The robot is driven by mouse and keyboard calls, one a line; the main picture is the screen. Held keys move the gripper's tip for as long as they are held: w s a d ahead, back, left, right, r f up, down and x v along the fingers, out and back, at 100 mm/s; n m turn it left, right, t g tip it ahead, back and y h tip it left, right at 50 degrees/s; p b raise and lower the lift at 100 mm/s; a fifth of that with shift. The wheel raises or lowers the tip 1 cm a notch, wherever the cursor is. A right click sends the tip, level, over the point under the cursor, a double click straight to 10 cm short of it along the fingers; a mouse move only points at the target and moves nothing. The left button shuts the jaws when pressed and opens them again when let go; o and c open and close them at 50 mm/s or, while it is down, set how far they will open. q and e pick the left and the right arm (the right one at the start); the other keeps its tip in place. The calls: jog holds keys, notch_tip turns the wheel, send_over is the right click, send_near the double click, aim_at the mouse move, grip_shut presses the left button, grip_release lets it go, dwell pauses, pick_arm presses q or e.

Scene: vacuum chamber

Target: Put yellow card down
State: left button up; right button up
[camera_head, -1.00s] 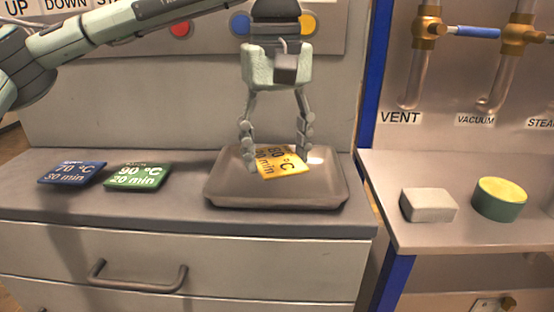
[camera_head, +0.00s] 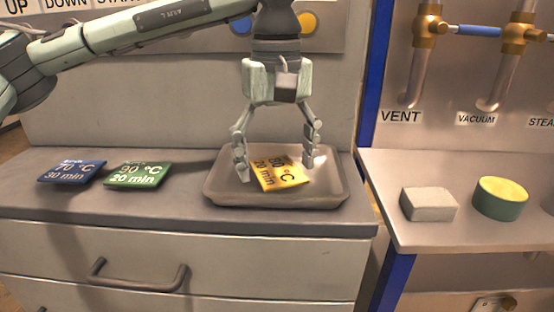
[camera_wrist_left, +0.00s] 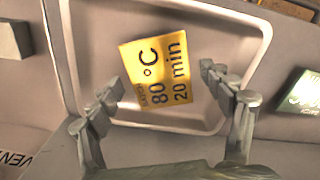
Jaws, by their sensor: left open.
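The yellow card (camera_head: 279,174), printed "80 °C 20 min", lies in the grey tray (camera_head: 225,191) on the counter. My left gripper (camera_head: 278,165) is above the tray with its fingers spread on both sides of the card. In the left wrist view the yellow card (camera_wrist_left: 158,70) lies inside the tray (camera_wrist_left: 258,45). The open fingertips of my left gripper (camera_wrist_left: 162,82) are apart there, with the card beyond and between them. I cannot tell whether the left fingertip touches the card. My right gripper is not in view.
A blue card (camera_head: 72,171) and a green card (camera_head: 137,175) lie left of the tray. A drawer handle (camera_head: 138,278) sits below the counter's front edge. On the right shelf are a grey block (camera_head: 428,204) and a green-yellow round piece (camera_head: 500,198).

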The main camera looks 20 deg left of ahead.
aim_at(276, 170)
pick_arm(q)
jog(key=shift+r, duration=0.5)
notch_tip(276, 170, up, 11)
jog(key=shift+r+p, duration=0.15)
jog(key=shift+p, duration=0.2)
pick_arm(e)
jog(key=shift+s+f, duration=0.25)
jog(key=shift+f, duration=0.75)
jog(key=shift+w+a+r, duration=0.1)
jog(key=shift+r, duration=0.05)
pick_arm(q)
jog(key=shift+s, duration=0.1)
